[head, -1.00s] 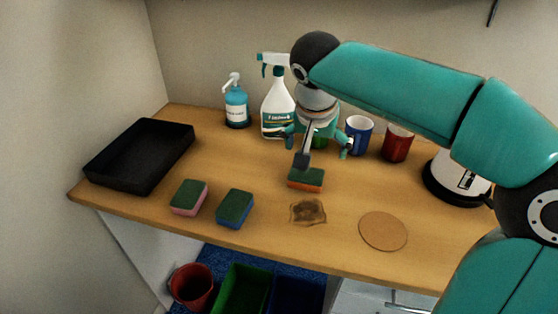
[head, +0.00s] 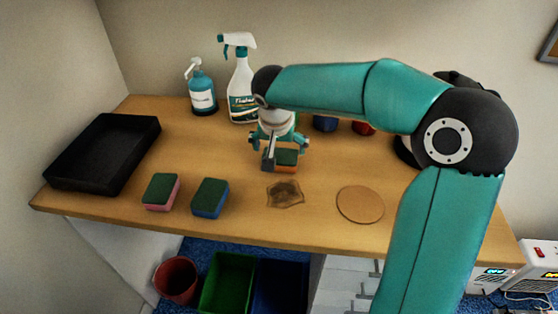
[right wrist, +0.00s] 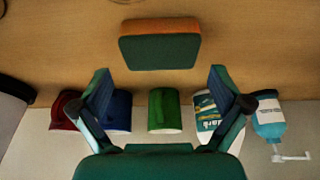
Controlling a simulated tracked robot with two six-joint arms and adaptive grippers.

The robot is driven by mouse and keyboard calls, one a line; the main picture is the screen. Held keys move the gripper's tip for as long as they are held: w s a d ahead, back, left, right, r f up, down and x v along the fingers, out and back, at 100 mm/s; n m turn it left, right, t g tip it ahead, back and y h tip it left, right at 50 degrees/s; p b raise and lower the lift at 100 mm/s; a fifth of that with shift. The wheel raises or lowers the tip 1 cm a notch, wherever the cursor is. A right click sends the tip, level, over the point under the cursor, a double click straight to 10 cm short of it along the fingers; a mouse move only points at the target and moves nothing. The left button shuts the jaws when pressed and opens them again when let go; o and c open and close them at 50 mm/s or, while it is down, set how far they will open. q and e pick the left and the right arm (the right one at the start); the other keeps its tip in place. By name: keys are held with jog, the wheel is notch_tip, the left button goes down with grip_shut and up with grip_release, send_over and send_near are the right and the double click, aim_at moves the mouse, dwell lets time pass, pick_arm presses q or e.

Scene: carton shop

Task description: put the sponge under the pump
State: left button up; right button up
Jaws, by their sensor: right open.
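Three sponges with green tops lie on the wooden table: a pink one (head: 161,192), a blue one (head: 210,198) and an orange one (head: 286,160). The blue pump bottle (head: 203,97) stands upright at the back left. My right gripper (head: 279,142) is open and empty just over and behind the orange sponge, which it partly hides in the head view. In the right wrist view the orange sponge (right wrist: 160,46) lies ahead of the spread fingers (right wrist: 160,71), centred between them and not gripped. My left gripper is not in view.
A spray bottle (head: 241,95) stands beside the pump bottle. Blue (head: 325,124), red (head: 363,128) and green (right wrist: 164,110) mugs stand behind the gripper. A black tray (head: 70,186) is at the left, a brown stain (head: 285,194) and cork mat (head: 360,204) at the front.

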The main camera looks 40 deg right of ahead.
aim_at(280, 156)
jog(key=x, duration=0.5)
jog(key=shift+s+a+f+p, duration=0.1)
jog(key=shift+a+p, duration=0.05)
jog(key=shift+p, duration=0.15)
jog(key=shift+c, duration=0.2)
jog(key=c, duration=0.3)
jog(key=shift+c, duration=0.4)
